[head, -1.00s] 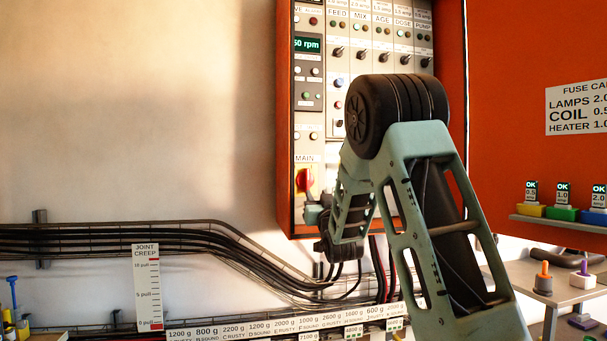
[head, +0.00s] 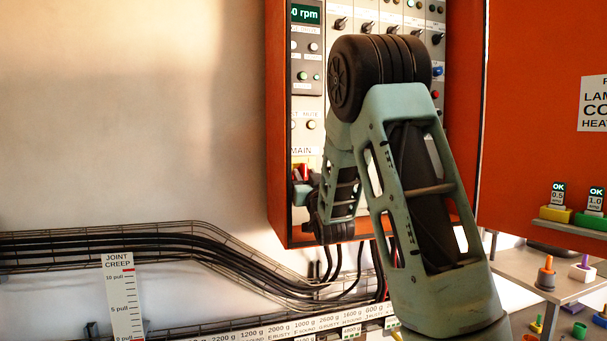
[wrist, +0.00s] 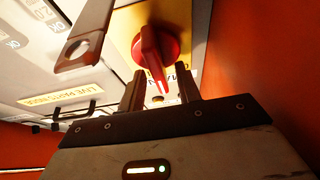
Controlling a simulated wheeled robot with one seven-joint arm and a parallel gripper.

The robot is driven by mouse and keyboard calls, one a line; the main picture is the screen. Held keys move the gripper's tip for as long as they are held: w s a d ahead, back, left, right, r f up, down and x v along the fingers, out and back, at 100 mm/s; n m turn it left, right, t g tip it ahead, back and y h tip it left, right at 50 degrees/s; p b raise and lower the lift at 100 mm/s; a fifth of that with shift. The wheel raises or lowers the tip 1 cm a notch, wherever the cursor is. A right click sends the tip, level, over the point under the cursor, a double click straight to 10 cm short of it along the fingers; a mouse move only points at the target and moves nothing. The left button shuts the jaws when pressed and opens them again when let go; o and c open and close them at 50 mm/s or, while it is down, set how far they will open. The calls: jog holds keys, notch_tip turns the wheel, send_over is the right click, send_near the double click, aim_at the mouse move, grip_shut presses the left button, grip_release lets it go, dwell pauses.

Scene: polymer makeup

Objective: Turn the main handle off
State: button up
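The main handle is a red rotary knob (wrist: 150,48) on a yellow plate (wrist: 180,15) in the wrist view. In the head view the red handle (head: 304,171) shows in part below the "MAIN" label, at the lower left of the panel. My gripper (wrist: 160,88) has its two dark fingers apart, and the pointed end of the handle appears between them. I cannot tell whether either finger touches it. In the head view my gripper (head: 300,192) is just below and in front of the handle, and covers part of it.
The orange cabinet wall (wrist: 225,60) is close on the right. Cable trays (head: 150,245) run along the wall below left. A table with coloured pegs (head: 550,285) stands at right.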

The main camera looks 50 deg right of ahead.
grip_shut()
jog(key=shift+f+n+b, duration=0.15)
jog(key=shift+n+b, duration=0.25)
jog(key=shift+b, duration=0.15)
jog(key=n+y+b, duration=0.1)
jog(key=n+b, duration=0.1)
jog(key=shift+f+n+t+y+b, duration=0.1)
jog(key=shift+n+t+y+b, duration=0.25)
jog(key=shift+n+t+y, duration=0.05)
jog(key=n+y+b, duration=0.1)
jog(key=n+b, duration=0.1)
jog(key=n, duration=0.1)
jog(key=n+y+b, duration=0.2)
jog(key=n, duration=0.1)
jog(key=shift+a+t+b, duration=0.15)
jog(key=shift+t+b, duration=0.15)
jog(key=shift+b, duration=0.1)
jog(key=n+y+b, duration=0.1)
jog(key=n, duration=0.2)
jog(key=n+g+y+b, duration=0.1)
jog(key=n+b, duration=0.1)
jog(key=n, duration=0.2)
jog(key=shift+y, duration=0.3)
jog(key=n+g, duration=0.1)
jog(key=n, duration=0.1)
jog(key=n+g+y+b, duration=0.1)
jog(key=n, duration=0.2)
jog(key=shift+w+a+n, duration=0.1)
jog(key=shift+n, duration=0.2)
jog(key=shift+f, duration=0.1)
